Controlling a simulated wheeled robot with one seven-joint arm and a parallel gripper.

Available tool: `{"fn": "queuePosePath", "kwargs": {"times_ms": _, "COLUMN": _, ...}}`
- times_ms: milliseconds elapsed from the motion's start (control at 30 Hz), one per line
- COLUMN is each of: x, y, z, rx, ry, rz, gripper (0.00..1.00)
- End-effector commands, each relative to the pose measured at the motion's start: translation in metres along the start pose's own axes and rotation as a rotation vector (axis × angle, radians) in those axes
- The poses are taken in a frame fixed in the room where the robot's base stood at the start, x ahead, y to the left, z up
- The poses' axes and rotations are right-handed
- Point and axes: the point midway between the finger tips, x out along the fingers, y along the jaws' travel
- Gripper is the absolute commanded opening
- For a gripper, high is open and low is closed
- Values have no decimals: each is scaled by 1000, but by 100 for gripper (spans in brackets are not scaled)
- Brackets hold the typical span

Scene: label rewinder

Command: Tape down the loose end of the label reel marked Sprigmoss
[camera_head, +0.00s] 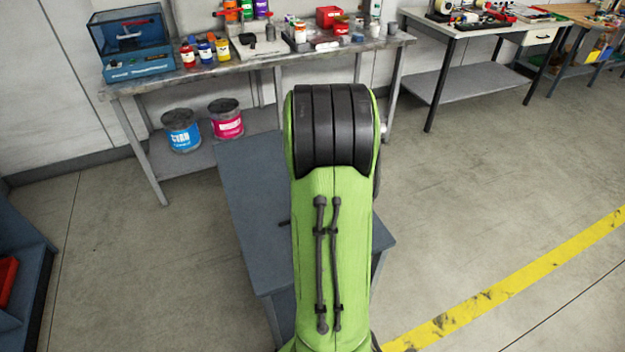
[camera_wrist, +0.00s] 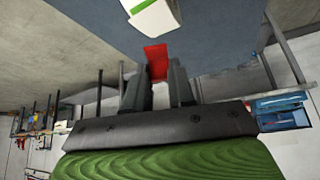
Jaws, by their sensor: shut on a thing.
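My gripper (camera_wrist: 157,73) shows in the wrist view, its two dark fingers shut on a red thing (camera_wrist: 156,56) that sticks out past the fingertips. I cannot tell what this red thing is. Just beyond it is a white block-like thing with a green stripe (camera_wrist: 152,18), cut off by the top edge; I cannot tell whether the two touch or are joined. No reel marked Sprigmoss can be made out in either view. In the head view my green arm hides my gripper and what it holds.
A blue-grey table (camera_head: 250,180) stands under my arm. A cluttered bench (camera_head: 140,88) behind it holds a blue box (camera_head: 130,45) and paint bottles (camera_head: 205,48); two paint buckets (camera_head: 181,130) (camera_head: 226,119) sit below. Another bench (camera_head: 480,30) stands back right. Floor to the right is clear.

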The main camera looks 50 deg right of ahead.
Motion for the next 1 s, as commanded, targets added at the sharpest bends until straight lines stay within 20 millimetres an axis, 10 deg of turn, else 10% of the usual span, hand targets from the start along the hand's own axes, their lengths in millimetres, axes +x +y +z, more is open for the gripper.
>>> {"fn": "queuePosePath", "kwargs": {"times_ms": 1000, "x": 46, "y": 0, "z": 28, "rx": -1, "ry": 1, "rz": -1, "gripper": 0}}
